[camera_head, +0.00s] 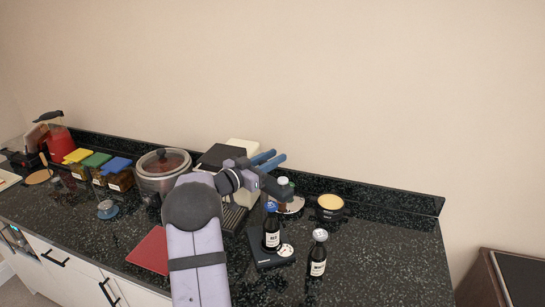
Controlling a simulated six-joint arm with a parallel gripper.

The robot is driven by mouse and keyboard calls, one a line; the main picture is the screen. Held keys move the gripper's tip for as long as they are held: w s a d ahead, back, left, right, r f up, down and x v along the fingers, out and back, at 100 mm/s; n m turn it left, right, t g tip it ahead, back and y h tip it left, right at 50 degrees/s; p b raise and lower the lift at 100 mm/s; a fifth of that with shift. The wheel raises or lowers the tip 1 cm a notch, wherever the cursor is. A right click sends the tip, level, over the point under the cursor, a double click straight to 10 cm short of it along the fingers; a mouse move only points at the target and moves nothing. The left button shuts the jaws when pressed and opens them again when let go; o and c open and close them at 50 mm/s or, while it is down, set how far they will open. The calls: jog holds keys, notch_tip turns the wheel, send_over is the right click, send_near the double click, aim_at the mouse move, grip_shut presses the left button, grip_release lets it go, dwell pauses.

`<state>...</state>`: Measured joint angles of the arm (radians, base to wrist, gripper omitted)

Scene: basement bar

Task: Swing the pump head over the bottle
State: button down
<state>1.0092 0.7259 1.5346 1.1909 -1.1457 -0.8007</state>
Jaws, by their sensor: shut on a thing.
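My gripper (268,158) is above the counter in the middle, its two blue fingers pointing up and right. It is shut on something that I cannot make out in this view. A dark bottle (271,236) with a pale label and a blue top stands upright below my gripper, on a black base (265,261). A second dark bottle (317,262) with a pale label and a silvery top stands upright to its right, apart from it. I cannot clearly pick out the pump head; my arm hides part of this area.
A round pot (162,169) and colored-lid containers (97,160) stand to the left. A black round container (330,207) stands behind the bottles. A red mat (150,250) lies left of my arm. The counter's right end (395,260) is clear.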

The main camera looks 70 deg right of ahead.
jog(key=shift+r, duration=0.1)
jog(key=c, duration=1.5)
grip_release()
jog(key=shift+o, duration=0.2)
jog(key=b+v, duration=0.3)
jog(key=v, duration=0.3)
jog(key=shift+w+a, duration=0.25)
jog(key=shift+a, duration=0.35)
